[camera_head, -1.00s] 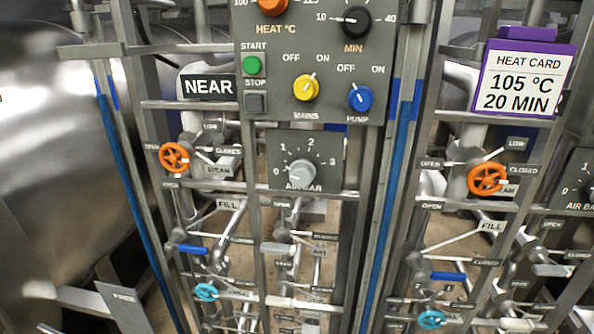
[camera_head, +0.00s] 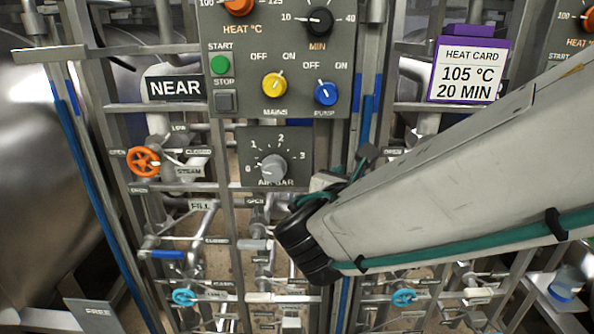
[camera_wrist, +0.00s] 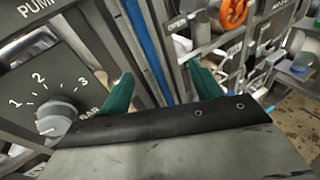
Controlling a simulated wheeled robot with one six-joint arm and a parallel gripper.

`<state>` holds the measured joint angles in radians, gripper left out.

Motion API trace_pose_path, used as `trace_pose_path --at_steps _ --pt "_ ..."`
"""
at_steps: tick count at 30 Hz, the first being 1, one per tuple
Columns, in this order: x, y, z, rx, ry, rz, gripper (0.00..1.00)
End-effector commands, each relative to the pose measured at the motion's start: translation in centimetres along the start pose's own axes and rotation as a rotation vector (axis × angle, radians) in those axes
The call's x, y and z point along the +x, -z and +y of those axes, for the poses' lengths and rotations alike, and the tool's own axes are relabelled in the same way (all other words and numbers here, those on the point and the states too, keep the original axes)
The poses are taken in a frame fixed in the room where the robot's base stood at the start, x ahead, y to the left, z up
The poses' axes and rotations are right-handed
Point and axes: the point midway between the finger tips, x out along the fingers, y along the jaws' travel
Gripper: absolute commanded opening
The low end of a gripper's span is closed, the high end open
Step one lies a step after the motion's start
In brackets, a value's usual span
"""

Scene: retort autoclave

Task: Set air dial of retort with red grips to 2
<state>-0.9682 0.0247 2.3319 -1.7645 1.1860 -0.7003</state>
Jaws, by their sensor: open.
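A grey air dial (camera_head: 273,167), marked 0 to 3 AIR BAR, sits on a panel below the NEAR retort's control box. Its pointer is turned left, near 0. The dial also shows at left in the wrist view (camera_wrist: 57,118). My gripper (camera_wrist: 162,88) is open, its two teal fingers apart with nothing between them. It is to the right of the dial and not touching it. In the head view my arm comes in from the right and hides most of the gripper. I see no red grips in these frames.
The control box (camera_head: 287,50) with several knobs is above the dial. An orange steam wheel (camera_head: 143,161) is to the left, pipes and levers are below. Vertical frame posts with blue strips flank the panel. A purple heat card holder (camera_head: 466,70) is at upper right.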

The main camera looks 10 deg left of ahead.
Motion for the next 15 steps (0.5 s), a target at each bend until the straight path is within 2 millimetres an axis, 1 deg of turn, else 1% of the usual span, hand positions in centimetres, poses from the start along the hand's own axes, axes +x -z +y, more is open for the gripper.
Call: trace_pose_path --at_steps 1,3,6,8,10,13,15 --pt "-1.7 1.2 4.2 -0.107 -0.12 -0.037 0.64" --pt "-3.9 2.3 8.3 -0.218 -0.245 -0.09 0.64" --pt "-6.2 3.3 11.9 -0.314 -0.36 -0.146 0.64" --pt "-7.0 3.7 13.1 -0.346 -0.398 -0.166 0.64" --pt "-7.1 3.9 13.9 -0.363 -0.418 -0.178 0.64" --pt "-6.2 3.8 14.5 -0.367 -0.421 -0.18 0.64" --pt "-5.1 3.7 14.8 -0.366 -0.419 -0.179 0.64"
